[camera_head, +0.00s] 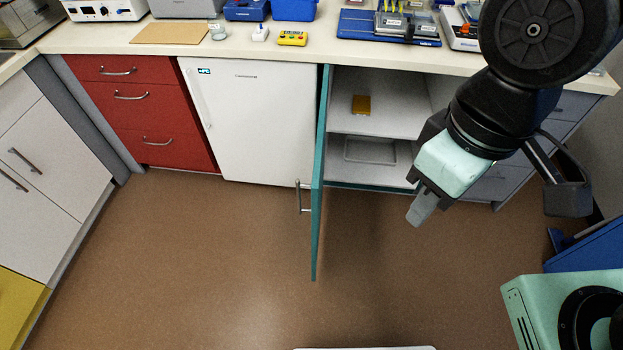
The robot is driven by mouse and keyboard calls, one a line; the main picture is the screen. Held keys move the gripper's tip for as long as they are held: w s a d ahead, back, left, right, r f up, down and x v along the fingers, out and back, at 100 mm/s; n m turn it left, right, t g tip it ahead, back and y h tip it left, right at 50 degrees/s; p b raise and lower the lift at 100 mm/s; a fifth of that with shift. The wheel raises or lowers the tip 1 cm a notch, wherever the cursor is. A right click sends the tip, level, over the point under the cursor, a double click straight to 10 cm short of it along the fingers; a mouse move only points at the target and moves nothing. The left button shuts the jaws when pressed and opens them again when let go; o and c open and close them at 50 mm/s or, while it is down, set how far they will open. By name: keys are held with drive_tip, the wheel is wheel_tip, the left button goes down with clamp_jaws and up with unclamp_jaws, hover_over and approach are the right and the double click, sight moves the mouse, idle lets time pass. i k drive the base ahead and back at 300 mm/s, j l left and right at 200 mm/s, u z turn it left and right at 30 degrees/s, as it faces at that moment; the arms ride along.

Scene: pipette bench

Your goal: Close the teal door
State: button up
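The teal door (320,180) stands wide open, seen nearly edge-on, hinged at the left side of its cabinet and swung out into the room. Its metal bar handle (300,197) is on the left-facing outer side. The open cabinet (385,131) shows two levels inside. My gripper (421,210) hangs in front of the cabinet's right part, to the right of the door and apart from it. It points down and holds nothing that I can see. Its fingers appear as one grey block, so their opening does not show.
A white fridge (255,120) and red drawers (140,110) stand left. The counter (350,55) carries lab items. The brown floor (220,270) is clear around the door.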

sight(317, 186)
drive_tip(key=i+j+z, duration=0.1)
drive_tip(key=j, duration=0.6)
drive_tip(key=i+j+z, duration=0.15)
drive_tip(key=j, duration=0.55)
drive_tip(key=k+j+u, duration=0.1)
drive_tip(key=u, duration=0.15)
drive_tip(key=k+j+u, duration=0.25)
